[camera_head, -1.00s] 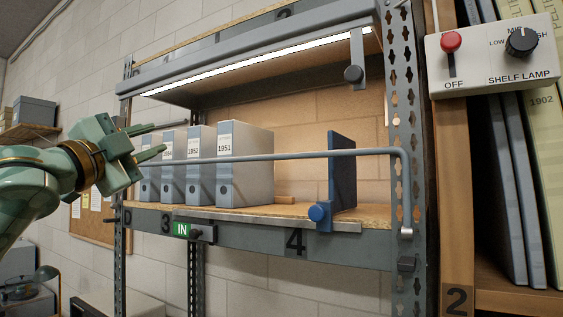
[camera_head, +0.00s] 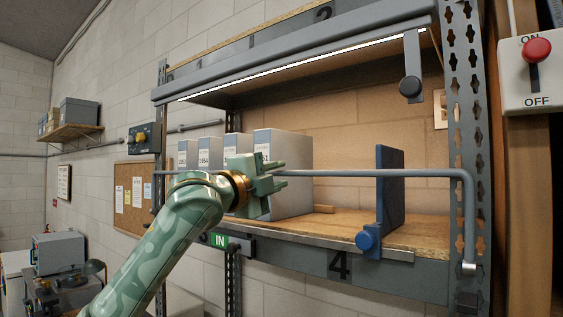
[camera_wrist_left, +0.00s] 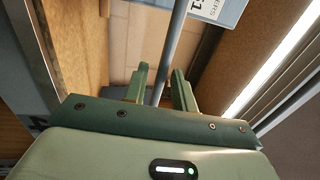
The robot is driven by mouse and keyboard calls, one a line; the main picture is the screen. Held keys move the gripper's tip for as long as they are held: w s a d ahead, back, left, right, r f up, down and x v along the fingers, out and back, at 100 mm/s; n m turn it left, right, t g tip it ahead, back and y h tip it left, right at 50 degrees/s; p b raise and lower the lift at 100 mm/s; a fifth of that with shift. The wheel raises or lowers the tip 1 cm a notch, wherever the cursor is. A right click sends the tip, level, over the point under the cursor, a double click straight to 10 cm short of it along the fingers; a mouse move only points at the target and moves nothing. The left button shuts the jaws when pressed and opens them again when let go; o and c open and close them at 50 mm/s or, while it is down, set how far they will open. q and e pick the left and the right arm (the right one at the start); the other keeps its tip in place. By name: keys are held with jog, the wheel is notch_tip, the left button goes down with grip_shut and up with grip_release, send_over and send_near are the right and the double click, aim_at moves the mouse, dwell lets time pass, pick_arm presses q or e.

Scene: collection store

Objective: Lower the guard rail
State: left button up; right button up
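The guard rail (camera_head: 345,173) is a grey bar running across the front of the shelf, above the shelf board. Its right end bends down to a pivot on the upright. My left gripper (camera_head: 281,174) is at the rail in front of the grey file boxes. It is open, with one finger above and one below the rail's line. In the left wrist view the rail (camera_wrist_left: 173,45) passes between the two spread fingers (camera_wrist_left: 160,78); I cannot tell whether they touch it. My right gripper is not in view.
Grey file boxes (camera_head: 290,150) stand behind the rail. A blue bookend (camera_head: 391,185) with a round knob stands to their right. A green IN sign (camera_head: 219,240) is on the shelf edge. A lamp bar (camera_head: 300,62) hangs above. A switch box (camera_head: 532,75) is at right.

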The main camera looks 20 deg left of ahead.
pick_arm(q)
jog(key=shift+w+d+r, duration=0.1)
jog(key=shift+w+r, duration=0.2)
jog(key=shift+w+d, duration=0.3)
jog(key=shift+w, duration=0.05)
jog(key=shift+w+d+f, duration=0.1)
jog(key=shift+w, duration=0.15)
jog(key=shift+c, duration=0.9)
grip_shut()
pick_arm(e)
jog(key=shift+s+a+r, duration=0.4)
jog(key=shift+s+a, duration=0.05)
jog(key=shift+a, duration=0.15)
pick_arm(q)
jog(key=shift+f, duration=0.1)
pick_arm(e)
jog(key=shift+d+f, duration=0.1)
